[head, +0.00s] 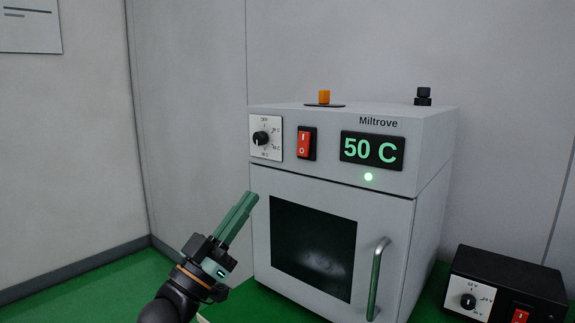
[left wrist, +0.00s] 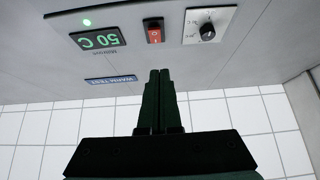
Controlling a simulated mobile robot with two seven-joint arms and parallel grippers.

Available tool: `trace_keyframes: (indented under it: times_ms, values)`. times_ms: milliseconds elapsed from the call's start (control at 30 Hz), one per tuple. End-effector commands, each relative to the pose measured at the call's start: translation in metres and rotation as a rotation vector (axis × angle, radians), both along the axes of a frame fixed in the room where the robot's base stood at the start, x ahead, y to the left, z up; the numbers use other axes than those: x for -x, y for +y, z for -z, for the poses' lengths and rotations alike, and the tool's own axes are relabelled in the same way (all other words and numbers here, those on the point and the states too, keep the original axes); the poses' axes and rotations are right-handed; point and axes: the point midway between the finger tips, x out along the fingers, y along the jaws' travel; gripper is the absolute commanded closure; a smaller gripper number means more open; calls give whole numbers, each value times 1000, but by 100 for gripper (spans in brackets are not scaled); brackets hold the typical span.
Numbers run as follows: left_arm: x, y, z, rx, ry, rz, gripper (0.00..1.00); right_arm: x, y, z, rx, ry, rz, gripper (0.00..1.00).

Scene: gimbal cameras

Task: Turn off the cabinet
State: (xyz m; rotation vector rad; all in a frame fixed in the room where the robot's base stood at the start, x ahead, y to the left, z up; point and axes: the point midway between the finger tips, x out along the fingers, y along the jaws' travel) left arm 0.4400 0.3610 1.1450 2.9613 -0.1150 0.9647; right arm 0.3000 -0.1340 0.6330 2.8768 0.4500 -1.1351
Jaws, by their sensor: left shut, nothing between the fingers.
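The light grey cabinet (head: 401,194) stands on the green surface with its door closed. Its upper panel has a dial (head: 261,138), a red rocker switch (head: 304,143) marked I above O, and a display (head: 371,150) lit green with "50 C". A green lamp (head: 368,177) glows below the display. My left gripper (head: 250,197) is shut and empty, in front of the cabinet's left side and below the dial. In the left wrist view the shut fingers (left wrist: 160,72) point toward the panel, apart from the switch (left wrist: 154,30); the dial (left wrist: 207,31) is to its right.
A black box (head: 506,287) with its own dial and red switch stands at the lower right. An orange knob (head: 324,97) and a black fitting (head: 423,96) are on the cabinet top. A steel handle (head: 377,279) sticks out from the door. Walls stand behind and left.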

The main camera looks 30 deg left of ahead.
Motion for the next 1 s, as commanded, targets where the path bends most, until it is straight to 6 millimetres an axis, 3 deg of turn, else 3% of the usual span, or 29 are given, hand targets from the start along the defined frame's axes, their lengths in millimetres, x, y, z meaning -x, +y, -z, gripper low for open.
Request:
trace_keyframes:
  times_ms: [633,800,1000]
  values:
    - [-77,-6,-59,0,-2,0,100,-7,-1,-20,1,-20,4,50]
    - [-101,-8,-52,0,2,0,100,-5,-4,-16,6,-12,8,50]
    - [-114,-9,-50,-1,1,-1,100,0,-4,-12,6,1,9,50]
